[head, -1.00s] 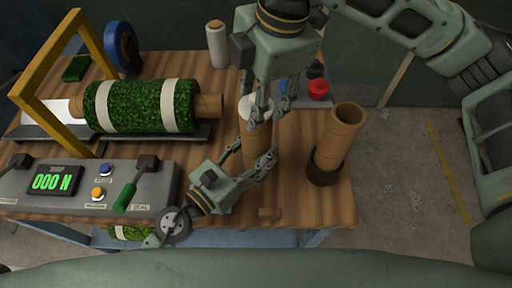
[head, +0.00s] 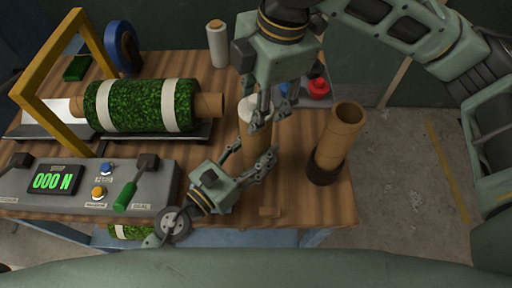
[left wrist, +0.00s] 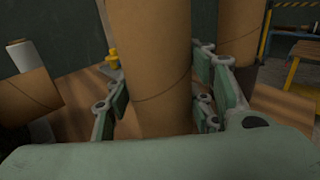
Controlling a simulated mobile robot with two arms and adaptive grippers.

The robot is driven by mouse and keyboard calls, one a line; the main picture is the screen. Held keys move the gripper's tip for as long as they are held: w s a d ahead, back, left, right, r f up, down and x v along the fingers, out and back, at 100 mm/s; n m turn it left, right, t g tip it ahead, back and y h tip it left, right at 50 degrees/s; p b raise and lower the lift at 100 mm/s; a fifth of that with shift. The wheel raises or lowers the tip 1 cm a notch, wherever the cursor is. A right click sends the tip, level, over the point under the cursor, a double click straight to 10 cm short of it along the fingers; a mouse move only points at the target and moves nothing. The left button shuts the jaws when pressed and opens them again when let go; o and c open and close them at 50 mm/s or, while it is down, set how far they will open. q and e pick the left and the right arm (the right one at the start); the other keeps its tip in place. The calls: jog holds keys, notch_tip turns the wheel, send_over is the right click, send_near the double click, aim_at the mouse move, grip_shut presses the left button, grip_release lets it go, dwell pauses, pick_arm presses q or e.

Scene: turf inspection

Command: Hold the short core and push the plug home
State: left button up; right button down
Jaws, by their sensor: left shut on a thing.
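The short core (head: 256,160), a brown cardboard tube, stands upright near the table's front. My left gripper (head: 256,164) is shut around it; the tube fills the space between the fingers in the left wrist view (left wrist: 152,70). The pale plug (head: 249,108) shows at the core's top, partly hidden by my right gripper. How deep it sits cannot be told. My right gripper (head: 272,112) points down over the core's top, its fingers at the plug's right side; whether they touch it is unclear.
A taller cardboard tube (head: 341,133) stands in a dark holder to the right. A turf roll (head: 143,106) lies under a yellow frame (head: 88,45) at the left. A control panel (head: 60,205) reads 000 N. A tray with a red-capped item (head: 318,88) lies behind.

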pick_arm(q)
jog(key=shift+s+d+r, duration=0.15)
jog(key=shift+d, duration=0.05)
pick_arm(e)
jog(key=shift+a+f, duration=0.15)
jog(key=shift+f, duration=0.15)
jog(key=c, duration=1.3)
grip_release()
pick_arm(q)
jog(key=shift+w+a, duration=0.1)
jog(key=shift+w, duration=0.15)
pick_arm(e)
jog(key=o, duration=0.5)
jog(key=shift+w, duration=0.1)
jog(key=shift+o, duration=0.2)
jog(key=shift+r, duration=0.15)
pick_arm(q)
jog(key=shift+a+f, duration=0.1)
jog(key=shift+f, duration=0.15)
pick_arm(e)
notch_tip(320, 180, up, 12)
jog(key=s+d, duration=0.1)
jog(key=d, duration=0.1)
pick_arm(q)
jog(key=o, duration=1.4)
